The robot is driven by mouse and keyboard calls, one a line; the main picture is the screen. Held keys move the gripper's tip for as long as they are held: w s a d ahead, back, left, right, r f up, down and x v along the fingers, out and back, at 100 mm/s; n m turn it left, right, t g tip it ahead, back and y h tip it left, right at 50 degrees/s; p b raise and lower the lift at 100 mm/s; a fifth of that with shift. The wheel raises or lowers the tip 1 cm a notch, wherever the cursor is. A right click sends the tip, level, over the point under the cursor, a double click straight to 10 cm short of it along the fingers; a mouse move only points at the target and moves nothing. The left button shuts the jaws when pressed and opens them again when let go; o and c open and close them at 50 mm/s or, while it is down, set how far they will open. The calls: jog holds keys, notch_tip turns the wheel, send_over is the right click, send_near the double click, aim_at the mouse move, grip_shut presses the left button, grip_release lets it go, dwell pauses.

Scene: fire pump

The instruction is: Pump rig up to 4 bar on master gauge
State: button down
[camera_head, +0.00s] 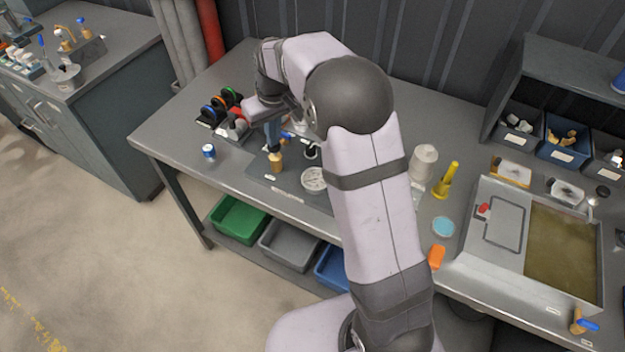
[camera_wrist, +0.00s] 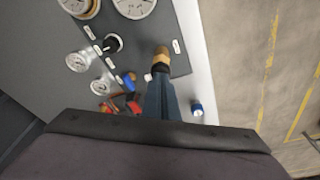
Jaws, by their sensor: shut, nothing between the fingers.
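My gripper (camera_head: 273,147) is shut and empty over the left part of the bench. Its fingers point down at a brass fitting (camera_head: 276,162) with a darker top. In the wrist view the fingertips (camera_wrist: 160,78) are at the brass fitting (camera_wrist: 161,60); I cannot tell whether they touch. A large white-faced gauge (camera_head: 313,179) lies on the dark rig panel (camera_head: 262,181); a large gauge also shows at the top of the wrist view (camera_wrist: 133,6). Two smaller gauges (camera_wrist: 78,61) (camera_wrist: 102,84), a black knob (camera_wrist: 113,43) and a blue handle (camera_wrist: 129,83) are beside them. Gauge readings are too small to read.
A small blue-topped container (camera_head: 208,151) stands left of the panel; a rack of coloured rings (camera_head: 220,105) lies behind. My arm hides the bench's middle.

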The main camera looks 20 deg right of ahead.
jog(key=shift+s+f+b, duration=0.1)
jog(key=shift+f+b, duration=0.45)
jog(key=shift+f, duration=0.55)
jog(key=shift+r, duration=0.2)
jog(key=shift+w+p+v, duration=0.2)
jog(key=shift+p+v, duration=0.85)
jog(key=shift+p, duration=0.05)
jog(key=shift+w+r, duration=0.1)
